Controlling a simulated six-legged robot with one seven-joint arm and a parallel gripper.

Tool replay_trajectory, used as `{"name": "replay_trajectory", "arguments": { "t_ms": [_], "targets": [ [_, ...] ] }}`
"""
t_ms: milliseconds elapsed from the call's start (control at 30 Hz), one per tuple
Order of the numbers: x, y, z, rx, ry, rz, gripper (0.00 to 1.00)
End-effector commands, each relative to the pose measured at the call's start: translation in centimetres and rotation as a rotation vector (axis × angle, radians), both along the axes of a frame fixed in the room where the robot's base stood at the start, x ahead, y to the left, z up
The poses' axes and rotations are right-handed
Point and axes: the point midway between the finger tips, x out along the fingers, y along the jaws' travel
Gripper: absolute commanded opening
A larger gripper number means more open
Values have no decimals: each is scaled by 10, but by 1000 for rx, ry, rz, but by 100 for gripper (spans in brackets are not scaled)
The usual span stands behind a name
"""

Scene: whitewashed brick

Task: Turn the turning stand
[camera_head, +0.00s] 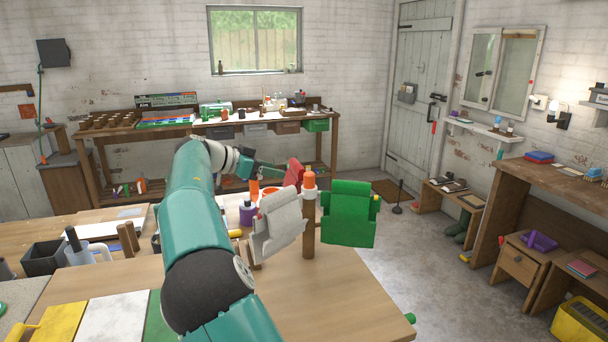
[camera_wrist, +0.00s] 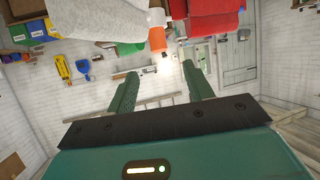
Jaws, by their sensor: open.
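The turning stand is a wooden post (camera_head: 309,222) with an orange cap (camera_head: 309,181), upright on the wooden table. A pale grey panel (camera_head: 278,226) hangs on its left, a green panel (camera_head: 348,213) on its right, and a red panel (camera_head: 295,173) shows behind. My gripper (camera_head: 270,170) is behind and left of the post, near the red panel; its fingertips are partly hidden. In the wrist view my gripper (camera_wrist: 160,88) is open with nothing between its fingers. The grey panel (camera_wrist: 95,22) and red panel (camera_wrist: 207,18) show beyond the fingers at the top.
The wooden table (camera_head: 340,300) holds yellow, white and green sheets (camera_head: 115,318) at front left. A dark box (camera_head: 43,258), a jug (camera_head: 80,250) and a purple container (camera_head: 247,214) stand on the table left of the stand.

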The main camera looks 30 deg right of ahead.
Motion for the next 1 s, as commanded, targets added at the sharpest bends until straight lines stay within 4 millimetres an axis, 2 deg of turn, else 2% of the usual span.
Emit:
{"name": "replay_trajectory", "arguments": {
  "t_ms": [133, 267, 800, 1000],
  "targets": [
    [0, 0, 1, -14, -11, -5, 52],
    [-2, -12, -5, -12, -9, -8, 52],
    [-2, -107, -43, -11, -8, -4, 52],
    [0, -123, -50, -11, -8, -1, 52]
  ]
}}
